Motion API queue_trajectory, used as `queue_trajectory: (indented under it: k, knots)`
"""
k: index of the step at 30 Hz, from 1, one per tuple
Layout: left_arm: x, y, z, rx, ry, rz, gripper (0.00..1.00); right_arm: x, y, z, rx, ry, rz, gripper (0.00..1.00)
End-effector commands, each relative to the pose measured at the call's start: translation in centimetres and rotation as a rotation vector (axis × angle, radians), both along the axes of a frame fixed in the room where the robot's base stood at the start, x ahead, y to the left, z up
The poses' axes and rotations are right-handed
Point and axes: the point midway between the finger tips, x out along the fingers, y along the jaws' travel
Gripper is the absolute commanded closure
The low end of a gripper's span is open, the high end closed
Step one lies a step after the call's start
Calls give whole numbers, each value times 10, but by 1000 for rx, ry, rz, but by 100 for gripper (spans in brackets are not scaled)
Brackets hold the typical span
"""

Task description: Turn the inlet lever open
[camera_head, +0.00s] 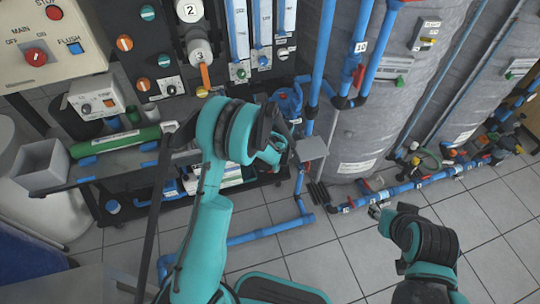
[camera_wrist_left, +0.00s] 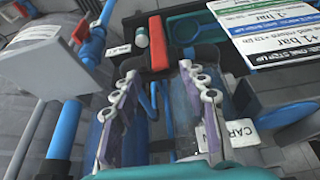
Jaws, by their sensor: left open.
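In the head view, an orange handle (camera_head: 205,77) hangs below the housing marked 3, and a red lever (camera_head: 360,76) sits on the blue pipe near the tag 10. In the left wrist view, a red handle-like part (camera_wrist_left: 157,42) lies just beyond my left gripper (camera_wrist_left: 158,70), which is open with nothing visibly held. My left fingers are mostly hidden in the head view by my own wrist. My right gripper (camera_head: 379,211) is low at the right; its finger opening is unclear.
A control panel (camera_head: 60,12) and a shelf with a green cylinder (camera_head: 115,142) are at the left. Grey tanks (camera_head: 375,125) and a low blue pipe with valves (camera_head: 410,186) stand at the right. Cards (camera_wrist_left: 270,25) are close in the wrist view. Tiled floor is clear in front.

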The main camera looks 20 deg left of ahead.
Motion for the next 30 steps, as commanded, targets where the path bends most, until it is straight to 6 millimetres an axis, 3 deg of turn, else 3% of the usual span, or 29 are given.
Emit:
queue_trajectory:
  k: [13, 25, 26, 30]
  knots:
    - [21, 14, -63, 0, 1, 2, 57, 0, 0, -29, 0, 0, 0, 60]
    - [25, 16, -71, -1, 1, 1, 57, 0, 0, -31, 0, 0, 0, 60]
    - [25, 16, -71, -1, 1, 1, 60, 0, 0, -31, 0, 0, 0, 60]
    - [25, 16, -71, -1, 1, 1, 96, 0, 0, -31, 0, 0, 0, 60]
